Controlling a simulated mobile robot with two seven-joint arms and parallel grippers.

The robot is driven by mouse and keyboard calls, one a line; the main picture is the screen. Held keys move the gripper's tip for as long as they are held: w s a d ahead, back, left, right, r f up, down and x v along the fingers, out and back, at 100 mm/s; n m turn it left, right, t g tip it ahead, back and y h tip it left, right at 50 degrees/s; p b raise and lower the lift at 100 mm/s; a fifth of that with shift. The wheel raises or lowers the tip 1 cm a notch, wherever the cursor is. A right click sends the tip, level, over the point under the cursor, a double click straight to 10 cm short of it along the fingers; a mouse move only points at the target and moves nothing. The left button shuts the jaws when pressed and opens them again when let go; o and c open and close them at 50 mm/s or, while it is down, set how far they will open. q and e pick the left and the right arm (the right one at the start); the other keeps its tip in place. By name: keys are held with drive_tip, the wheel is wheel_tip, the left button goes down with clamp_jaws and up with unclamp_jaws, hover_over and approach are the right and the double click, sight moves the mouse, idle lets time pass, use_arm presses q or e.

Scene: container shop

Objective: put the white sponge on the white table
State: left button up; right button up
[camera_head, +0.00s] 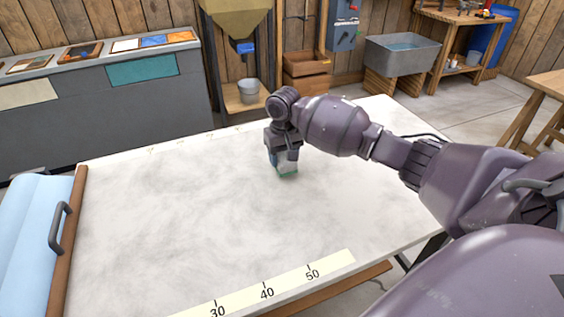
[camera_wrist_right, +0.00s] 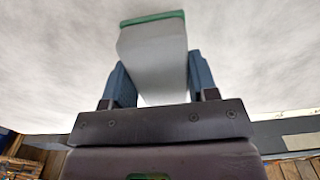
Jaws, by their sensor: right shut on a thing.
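The white sponge (camera_wrist_right: 155,60) with a green layer at its end is between the two blue fingers of my right gripper (camera_wrist_right: 155,85) in the wrist view. In the head view my right gripper (camera_head: 284,160) points down over the white table (camera_head: 180,210), near its far side. The sponge's green end (camera_head: 287,174) shows below the fingers, at or close to the table top. I cannot tell whether it touches. My left gripper does not show in the head view.
The table top around the sponge is bare. A measuring strip (camera_head: 265,290) runs along its near edge. A light blue roll (camera_head: 25,240) with a dark handle lies at the left. A grey counter with colour samples (camera_head: 110,95) and a grey sink (camera_head: 402,60) stand beyond.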

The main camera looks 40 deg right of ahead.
sight(283, 155)
drive_tip(key=shift+f, duration=1.1)
drive_tip(key=o, duration=1)
drive_tip(key=shift+c, duration=0.2)
wheel_tip(283, 155, up, 11)
drive_tip(key=p, duration=0.2)
drive_tip(key=shift+p, duration=0.35)
drive_tip(key=shift+r, duration=0.6)
